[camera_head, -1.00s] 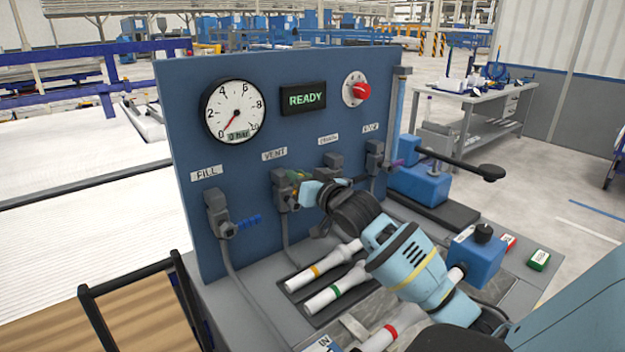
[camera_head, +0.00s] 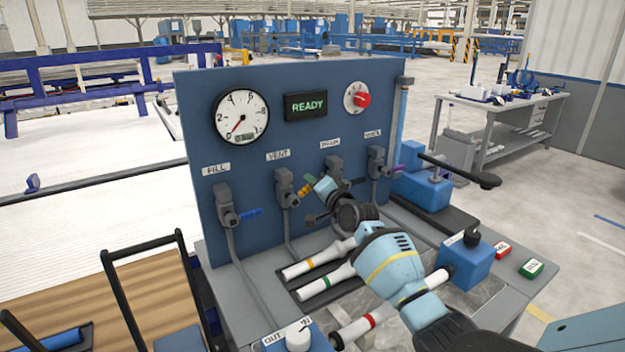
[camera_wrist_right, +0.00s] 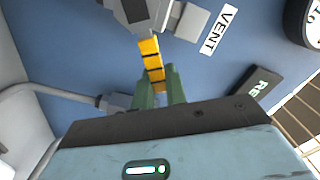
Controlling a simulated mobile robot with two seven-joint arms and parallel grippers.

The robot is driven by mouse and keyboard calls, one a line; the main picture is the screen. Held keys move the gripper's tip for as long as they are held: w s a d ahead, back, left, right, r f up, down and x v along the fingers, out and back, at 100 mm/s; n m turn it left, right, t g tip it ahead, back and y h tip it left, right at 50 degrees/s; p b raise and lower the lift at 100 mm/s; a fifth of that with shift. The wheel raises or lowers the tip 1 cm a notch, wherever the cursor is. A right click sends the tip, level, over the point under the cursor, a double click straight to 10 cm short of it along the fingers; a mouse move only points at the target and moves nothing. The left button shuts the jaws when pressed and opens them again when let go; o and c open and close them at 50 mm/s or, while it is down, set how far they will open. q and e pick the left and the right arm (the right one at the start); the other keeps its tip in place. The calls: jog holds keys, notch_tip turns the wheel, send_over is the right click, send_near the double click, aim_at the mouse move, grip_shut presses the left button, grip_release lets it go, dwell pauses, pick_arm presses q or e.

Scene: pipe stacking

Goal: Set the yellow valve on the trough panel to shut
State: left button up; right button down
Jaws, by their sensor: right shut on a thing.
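The yellow valve handle (camera_head: 304,189) sticks out to the right from the grey valve body (camera_head: 285,188) under the VENT label on the blue panel. My right gripper (camera_head: 314,185) is at its outer end. In the right wrist view the ridged yellow handle (camera_wrist_right: 150,58) runs from the grey valve body down between the green fingers of my right gripper (camera_wrist_right: 160,88), which are shut on its end. The fingers hide the handle's tip. My left gripper is not in view.
The blue-handled FILL valve (camera_head: 250,213) is to the left, and a purple-handled valve (camera_head: 390,170) is at the right. The gauge (camera_head: 241,117) needle points low left, and a display (camera_head: 306,105) reads READY. White pipes (camera_head: 325,285) lie on the bench below my right arm.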

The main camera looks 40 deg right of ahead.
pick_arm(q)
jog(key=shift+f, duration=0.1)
pick_arm(e)
jog(key=shift+d+f+m, duration=0.25)
jog(key=shift+f+m, duration=0.75)
jog(key=shift+m, duration=0.6)
jog(key=shift+d+f+m, duration=0.25)
jog(key=shift+f+m, duration=0.7)
jog(key=shift+m, duration=0.65)
jog(key=c, duration=1.4)
grip_release()
jog(key=shift+c, duration=0.2)
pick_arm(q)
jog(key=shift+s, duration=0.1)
pick_arm(e)
jog(key=shift+s, duration=0.1)
